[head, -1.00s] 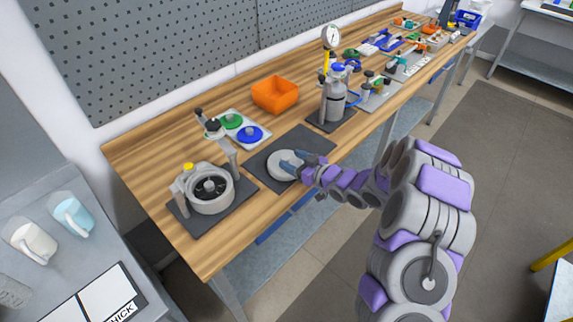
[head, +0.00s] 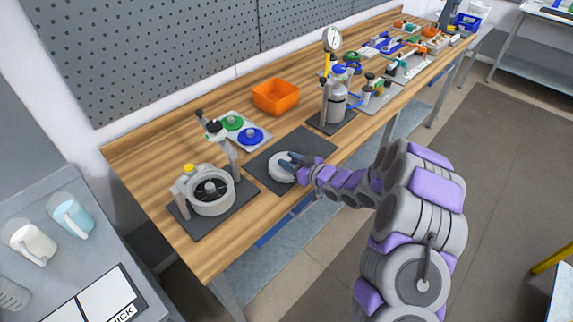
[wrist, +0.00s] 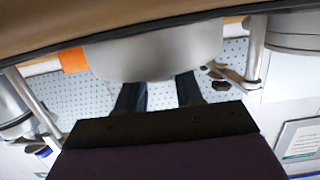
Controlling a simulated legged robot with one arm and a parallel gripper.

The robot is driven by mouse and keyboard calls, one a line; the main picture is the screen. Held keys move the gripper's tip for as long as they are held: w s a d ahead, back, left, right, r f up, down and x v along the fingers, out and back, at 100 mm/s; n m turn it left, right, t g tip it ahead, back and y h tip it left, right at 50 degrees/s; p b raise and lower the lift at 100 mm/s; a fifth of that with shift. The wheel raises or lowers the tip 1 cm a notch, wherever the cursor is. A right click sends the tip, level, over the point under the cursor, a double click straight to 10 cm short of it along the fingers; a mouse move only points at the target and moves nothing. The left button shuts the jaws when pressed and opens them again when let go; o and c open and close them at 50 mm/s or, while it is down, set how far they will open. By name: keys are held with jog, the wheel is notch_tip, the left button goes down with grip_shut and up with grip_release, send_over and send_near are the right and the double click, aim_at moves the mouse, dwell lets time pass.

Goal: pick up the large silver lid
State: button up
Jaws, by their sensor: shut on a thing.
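The large silver lid (head: 279,170) is a round, pale metal disc over the dark mat (head: 318,141) at the middle of the bench. My gripper (head: 288,161) is shut on the lid from its right side, with blue-grey fingers at its top. In the wrist view, which looks upside down, the lid (wrist: 155,50) fills the upper middle and the two dark fingers (wrist: 158,94) meet it. The finger contact itself is hidden behind the lid. I cannot tell whether the lid touches the mat. The open silver drum (head: 212,190) with a dark inside stands to the left on its own dark mat.
A post (head: 226,153) stands behind the drum. A tray with green and blue round parts (head: 251,136) and an orange bin (head: 276,96) lie behind the lid. A metal cylinder with a gauge (head: 335,105) stands to the right. Bare wood runs along the front edge.

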grip_shut()
